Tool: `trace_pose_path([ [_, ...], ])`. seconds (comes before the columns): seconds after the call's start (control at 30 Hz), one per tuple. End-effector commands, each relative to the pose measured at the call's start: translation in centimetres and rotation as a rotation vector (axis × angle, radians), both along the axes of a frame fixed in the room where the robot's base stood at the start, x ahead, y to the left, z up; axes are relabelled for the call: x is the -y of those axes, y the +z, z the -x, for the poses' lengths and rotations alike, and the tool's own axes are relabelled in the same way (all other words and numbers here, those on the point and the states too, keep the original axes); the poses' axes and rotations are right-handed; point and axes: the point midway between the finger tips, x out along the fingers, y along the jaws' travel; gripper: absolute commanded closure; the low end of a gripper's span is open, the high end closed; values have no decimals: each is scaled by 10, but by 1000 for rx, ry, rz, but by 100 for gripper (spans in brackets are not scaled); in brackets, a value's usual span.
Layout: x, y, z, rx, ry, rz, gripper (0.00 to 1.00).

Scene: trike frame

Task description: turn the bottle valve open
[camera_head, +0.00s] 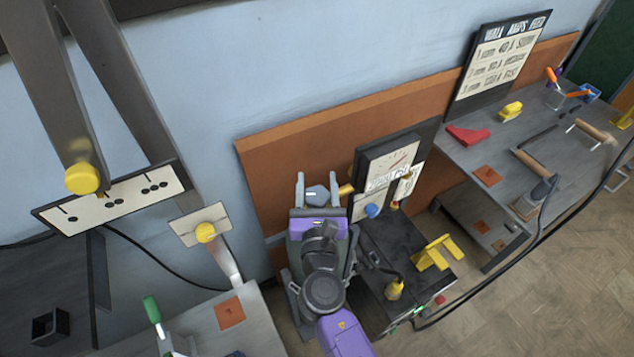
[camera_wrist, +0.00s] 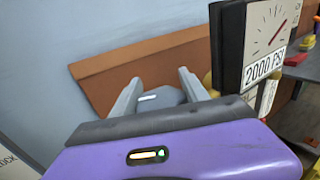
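My gripper (camera_head: 318,180) reaches toward the orange-brown panel, its two grey fingers spread apart. Between them shows a grey, angular, knob-like piece (camera_head: 318,194) with a small white mark; it looks like the bottle valve, but I cannot be sure. In the wrist view the fingers (camera_wrist: 155,88) stand either side of this grey piece (camera_wrist: 165,97). I cannot tell whether they touch it. Its lower part is hidden by my purple gripper body. A gauge (camera_head: 388,165) stands just right of it; in the wrist view the gauge (camera_wrist: 264,38) reads "2000 PSI" beside a red needle.
A dark cart (camera_head: 395,240) with a yellow bracket (camera_head: 437,252) stands right of my arm. A grey workbench (camera_head: 490,150) with tools is at the right. A yellow knob (camera_head: 206,232) on a plate is at the left. A black cable (camera_head: 480,297) runs along the right floor.

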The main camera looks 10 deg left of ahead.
Motion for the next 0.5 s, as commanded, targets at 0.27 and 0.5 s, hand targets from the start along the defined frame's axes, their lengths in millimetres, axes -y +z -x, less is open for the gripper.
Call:
trace_pose_path([
  [0.27, 0, 0, 0, 0, 1, 0, 88],
  [0.5, 0, 2, -1, -1, 44, 1, 88],
])
